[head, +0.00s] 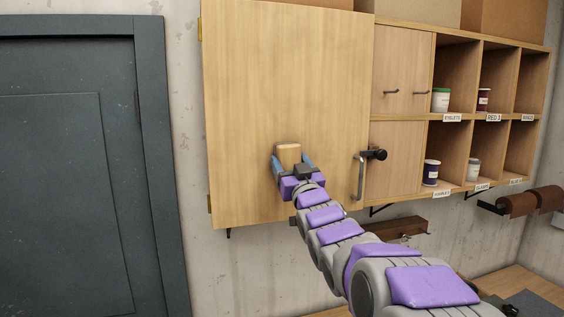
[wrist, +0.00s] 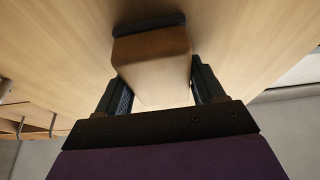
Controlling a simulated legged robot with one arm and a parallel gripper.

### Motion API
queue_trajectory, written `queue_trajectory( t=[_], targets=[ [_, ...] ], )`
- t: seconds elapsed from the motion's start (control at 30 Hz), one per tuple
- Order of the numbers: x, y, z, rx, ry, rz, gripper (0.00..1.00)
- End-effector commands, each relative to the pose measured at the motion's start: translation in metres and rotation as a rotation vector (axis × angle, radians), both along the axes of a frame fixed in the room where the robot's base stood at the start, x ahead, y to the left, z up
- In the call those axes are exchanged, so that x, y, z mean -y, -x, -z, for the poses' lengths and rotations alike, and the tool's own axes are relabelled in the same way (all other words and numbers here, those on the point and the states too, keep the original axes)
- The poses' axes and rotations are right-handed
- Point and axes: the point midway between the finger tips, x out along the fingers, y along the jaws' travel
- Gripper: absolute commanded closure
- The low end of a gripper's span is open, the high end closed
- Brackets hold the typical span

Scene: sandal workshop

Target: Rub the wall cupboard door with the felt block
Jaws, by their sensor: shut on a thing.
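The wall cupboard door (head: 285,75) is a large pale wood panel, closed, with a dark bar handle (head: 359,176) near its lower right edge. It fills the upper part of the wrist view (wrist: 250,40). The felt block (head: 289,151) has a tan wooden body; in the wrist view the block (wrist: 152,60) shows a dark felt strip (wrist: 148,24) on its door side. My gripper (head: 291,163) is shut on the block at the lower middle of the door. The felt is at or very near the door face; I cannot tell if it touches.
Open cubbies (head: 455,75) holding several labelled pots adjoin the door on the right, with small drawer fronts (head: 402,55) between. A dark knob-like fitting (head: 376,154) sticks out beside the handle. A grey door (head: 65,170) stands left. The panel above and left of my gripper is clear.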

Motion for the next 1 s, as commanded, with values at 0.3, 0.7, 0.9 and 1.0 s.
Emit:
queue_trajectory(
  t=[0.3, 0.7, 0.9, 1.0],
  targets=[
    [0.015, -0.003, -0.001, 0.001, 0.0, 0.001, 0.56],
    [-0.008, 0.002, 0.003, -0.001, 0.003, -0.001, 0.56],
    [-0.019, 0.004, 0.001, 0.001, 0.001, -0.001, 0.56],
    [-0.021, 0.004, 0.0, 0.001, 0.001, -0.001, 0.56]
  ],
)
